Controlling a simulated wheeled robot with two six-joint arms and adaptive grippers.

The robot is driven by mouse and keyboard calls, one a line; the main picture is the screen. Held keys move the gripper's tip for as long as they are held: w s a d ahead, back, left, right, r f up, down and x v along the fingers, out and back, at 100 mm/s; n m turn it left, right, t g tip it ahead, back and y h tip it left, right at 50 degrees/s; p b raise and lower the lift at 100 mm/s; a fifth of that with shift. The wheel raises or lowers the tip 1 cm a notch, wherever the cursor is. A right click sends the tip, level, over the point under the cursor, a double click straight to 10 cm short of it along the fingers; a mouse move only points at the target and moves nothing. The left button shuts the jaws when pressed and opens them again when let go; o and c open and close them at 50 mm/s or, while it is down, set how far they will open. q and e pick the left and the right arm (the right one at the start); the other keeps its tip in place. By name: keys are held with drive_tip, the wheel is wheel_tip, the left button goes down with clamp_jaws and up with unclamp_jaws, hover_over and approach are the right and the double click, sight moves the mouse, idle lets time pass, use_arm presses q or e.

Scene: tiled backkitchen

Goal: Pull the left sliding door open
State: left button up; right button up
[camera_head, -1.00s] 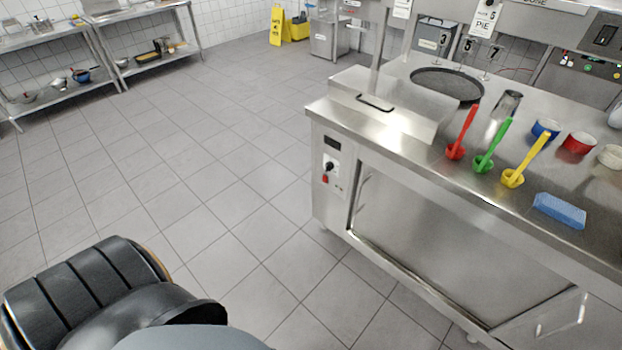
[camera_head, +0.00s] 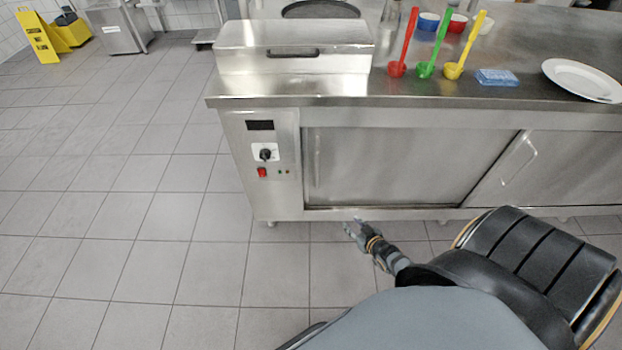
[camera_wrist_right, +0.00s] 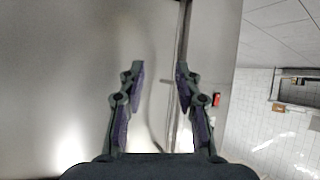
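The left sliding door (camera_head: 400,165) is a plain steel panel in the front of the steel counter. It covers the left part of the cabinet front, and its slim upright handle (camera_head: 317,155) is near its left edge. My right gripper (camera_head: 352,226) appears low in front of this door in the head view, apart from the handle. In the right wrist view my right gripper (camera_wrist_right: 160,75) has its two fingers spread and nothing gripped. A pale steel panel (camera_wrist_right: 60,70) lies beyond the fingers, with a dark upright edge near the right finger. My left gripper is out of view.
The right door (camera_head: 570,165) has a slanted handle. A control panel (camera_head: 264,155) with knob and red switch is left of the left door.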

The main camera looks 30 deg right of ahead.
drive_tip(key=w+a+r+t+y+b, duration=0.1)
drive_tip(key=w+r+t+b, duration=0.15)
drive_tip(key=w+r, duration=0.35)
drive_tip(key=w+a+r+t+y+b, duration=0.15)
drive_tip(key=w+r+t, duration=0.25)
drive_tip(key=r, duration=0.4)
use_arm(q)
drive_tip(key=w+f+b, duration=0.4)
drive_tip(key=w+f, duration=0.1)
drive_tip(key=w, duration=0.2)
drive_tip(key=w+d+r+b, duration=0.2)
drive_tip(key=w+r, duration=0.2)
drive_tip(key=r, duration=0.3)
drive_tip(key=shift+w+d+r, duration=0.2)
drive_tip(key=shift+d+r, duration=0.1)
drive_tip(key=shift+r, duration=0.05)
use_arm(e)
drive_tip(key=w, duration=1)
drive_tip(key=shift+n, duration=0.4)
drive_tip(key=shift+a+f, duration=0.1)
clamp_jaws()
